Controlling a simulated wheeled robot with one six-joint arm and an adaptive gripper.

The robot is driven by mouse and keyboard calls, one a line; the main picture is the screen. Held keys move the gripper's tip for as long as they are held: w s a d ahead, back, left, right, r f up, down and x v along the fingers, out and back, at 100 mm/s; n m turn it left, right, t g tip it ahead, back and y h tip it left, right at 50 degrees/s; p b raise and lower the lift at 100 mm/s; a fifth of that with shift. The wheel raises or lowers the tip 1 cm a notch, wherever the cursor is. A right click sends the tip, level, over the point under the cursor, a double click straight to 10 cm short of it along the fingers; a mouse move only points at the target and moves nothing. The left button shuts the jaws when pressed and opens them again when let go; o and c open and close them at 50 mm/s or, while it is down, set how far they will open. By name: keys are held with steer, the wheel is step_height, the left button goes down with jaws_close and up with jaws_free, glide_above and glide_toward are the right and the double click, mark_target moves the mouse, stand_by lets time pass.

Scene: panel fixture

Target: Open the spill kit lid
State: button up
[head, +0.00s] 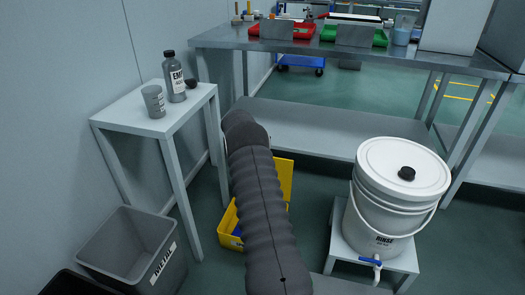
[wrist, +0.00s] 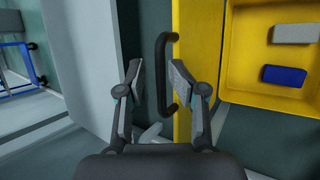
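The yellow spill kit (head: 229,240) is on the floor in the head view, mostly hidden behind my arm. Its yellow lid (head: 286,178) stands raised at the right. In the wrist view the lid (wrist: 183,128) shows nearly edge-on, with a dark handle (wrist: 164,75) on its left side. The open yellow bin (wrist: 240,95) shows to the right, with a grey item (wrist: 292,33) and a blue item (wrist: 284,75) inside. My gripper (wrist: 158,75) is open, with the handle between its fingertips in the picture. I cannot tell whether either finger touches it. The head view hides the gripper.
A white rinse bucket (head: 368,225) sits on a low stand at right. A workbench (head: 330,47) with a lower shelf stands behind.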

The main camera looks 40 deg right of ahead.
steer(key=v, duration=1.1)
steer(key=shift+r, duration=0.2)
steer(key=shift+a, duration=0.1)
steer(key=s+a+f+m+g+y, duration=0.1)
steer(key=s+a+f+m+y, duration=0.2)
steer(key=s+a+f, duration=0.35)
steer(key=s+a+r+m+t+y, duration=0.1)
steer(key=s+a+r+t, duration=0.1)
steer(key=s+a+r, duration=0.6)
steer(key=s+a+r+m+t+y, duration=0.1)
steer(key=s+a+r+t+y, duration=0.1)
steer(key=s+a+r, duration=0.6)
steer(key=s+a+r+t+y, duration=0.1)
steer(key=s+a+r+t, duration=0.1)
steer(key=s+a+r, duration=0.7)
steer(key=shift+s+a+m+t+y, duration=0.4)
steer(key=shift+s+a, duration=2.55)
steer(key=shift+s, duration=3.05)
